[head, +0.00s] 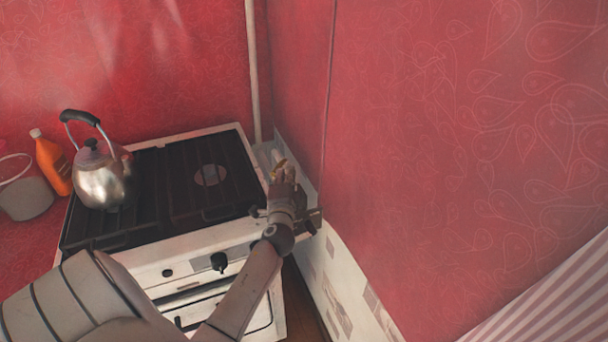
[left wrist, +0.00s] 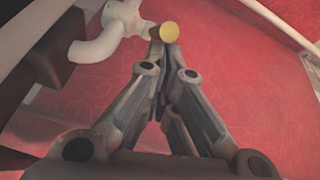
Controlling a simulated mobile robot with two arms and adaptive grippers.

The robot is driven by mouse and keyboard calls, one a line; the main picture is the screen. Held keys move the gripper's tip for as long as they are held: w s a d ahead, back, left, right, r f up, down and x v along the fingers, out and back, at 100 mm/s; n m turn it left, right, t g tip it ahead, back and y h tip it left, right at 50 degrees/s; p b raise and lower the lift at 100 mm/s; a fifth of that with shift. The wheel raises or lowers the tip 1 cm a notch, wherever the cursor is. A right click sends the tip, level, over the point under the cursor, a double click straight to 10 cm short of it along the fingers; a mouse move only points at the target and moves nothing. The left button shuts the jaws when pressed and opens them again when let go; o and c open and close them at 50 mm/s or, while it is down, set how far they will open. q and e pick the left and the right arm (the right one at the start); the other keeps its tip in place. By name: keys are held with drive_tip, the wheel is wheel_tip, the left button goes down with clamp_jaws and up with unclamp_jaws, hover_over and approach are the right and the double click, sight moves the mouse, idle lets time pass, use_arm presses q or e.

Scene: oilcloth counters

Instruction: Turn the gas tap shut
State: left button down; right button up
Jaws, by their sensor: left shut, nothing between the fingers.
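The gas tap's yellow handle (head: 279,164) is at the back right of the stove, close to the wall. In the left wrist view the yellow handle (left wrist: 170,32) shows its round end just beyond my fingertips, with a white pipe (left wrist: 105,42) to its left. My left gripper (head: 283,172) reaches over the stove's right side to the tap. Its fingers (left wrist: 163,70) are shut together with nothing between them. The fingertips are at or very near the handle; I cannot tell whether they touch. The gripper hides part of the tap. My right gripper is out of view.
A white stove (head: 200,240) with dark grates stands below the gripper. A metal kettle (head: 102,180) is on its left. An orange bottle (head: 52,165) stands farther left. A vertical white pipe (head: 252,70) runs up the corner. The red wall (head: 450,150) closes off the right side.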

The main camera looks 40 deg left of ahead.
use_arm(q)
drive_tip(key=shift+s+a+f, duration=0.1)
drive_tip(key=shift+s+a, duration=0.5)
drive_tip(key=shift+a, duration=0.5)
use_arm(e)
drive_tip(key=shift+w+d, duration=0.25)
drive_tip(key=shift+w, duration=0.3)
use_arm(q)
drive_tip(key=shift+s, duration=0.1)
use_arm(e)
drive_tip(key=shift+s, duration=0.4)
